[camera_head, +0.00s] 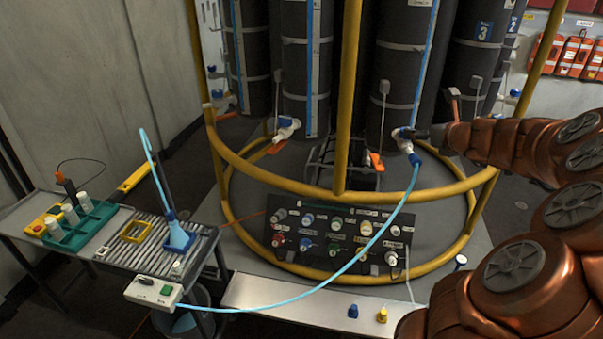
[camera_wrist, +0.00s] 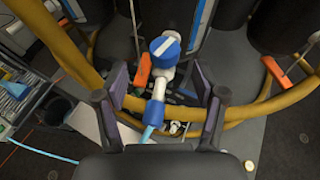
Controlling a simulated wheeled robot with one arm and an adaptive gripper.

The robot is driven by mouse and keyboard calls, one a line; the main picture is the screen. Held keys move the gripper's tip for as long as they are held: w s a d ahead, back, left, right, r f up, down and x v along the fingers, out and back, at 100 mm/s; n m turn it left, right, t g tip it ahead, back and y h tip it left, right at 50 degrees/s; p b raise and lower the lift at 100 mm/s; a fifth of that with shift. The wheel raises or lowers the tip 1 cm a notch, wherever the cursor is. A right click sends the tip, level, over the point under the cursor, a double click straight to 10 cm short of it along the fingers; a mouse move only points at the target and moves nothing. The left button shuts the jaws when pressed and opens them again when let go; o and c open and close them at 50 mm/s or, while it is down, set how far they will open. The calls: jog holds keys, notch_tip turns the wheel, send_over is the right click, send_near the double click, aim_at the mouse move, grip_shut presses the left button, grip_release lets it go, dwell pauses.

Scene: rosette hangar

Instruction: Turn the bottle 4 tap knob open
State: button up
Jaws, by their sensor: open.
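A white tap (camera_head: 405,138) with a blue hose (camera_head: 367,245) at its outlet sits low on a dark cylinder (camera_head: 402,75); the cylinder's number is not readable. In the wrist view the tap's round blue knob (camera_wrist: 165,46) carries a white stripe, slanting in the picture. The white tap body (camera_wrist: 163,76) and its blue outlet fitting (camera_wrist: 152,115) lie below the knob in the picture. My gripper (camera_wrist: 161,82) is open and empty, with one finger on each side of the tap body, and the knob shows just beyond the fingertips.
A yellow ring rail (camera_head: 345,192) and upright posts (camera_head: 348,75) stand close in front of the cylinders. Orange handles (camera_head: 376,161) hang nearby. A panel of knobs (camera_head: 335,240) sits below. A slatted table (camera_head: 150,235) stands left.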

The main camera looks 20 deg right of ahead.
jog(key=w+a+n+g+y, duration=0.1)
jog(key=w+a+n+y, duration=0.3)
jog(key=a, duration=0.6)
jog(key=a+n+g+y, duration=0.1)
jog(key=a+n, duration=0.5)
jog(key=a, duration=0.4)
jog(key=s+a+n+g+y, duration=0.1)
jog(key=a+n, duration=0.1)
jog(key=a, duration=0.3)
jog(key=s+a+f+n+g+y, duration=0.1)
jog(key=s+a+n, duration=0.1)
jog(key=a, duration=0.3)
jog(key=s+a+n+g+p, duration=0.1)
jog(key=s+a+n, duration=0.1)
jog(key=a+n, duration=0.2)
jog(key=shift+a+f+y, duration=0.4)
jog(key=shift+a, duration=0.1)
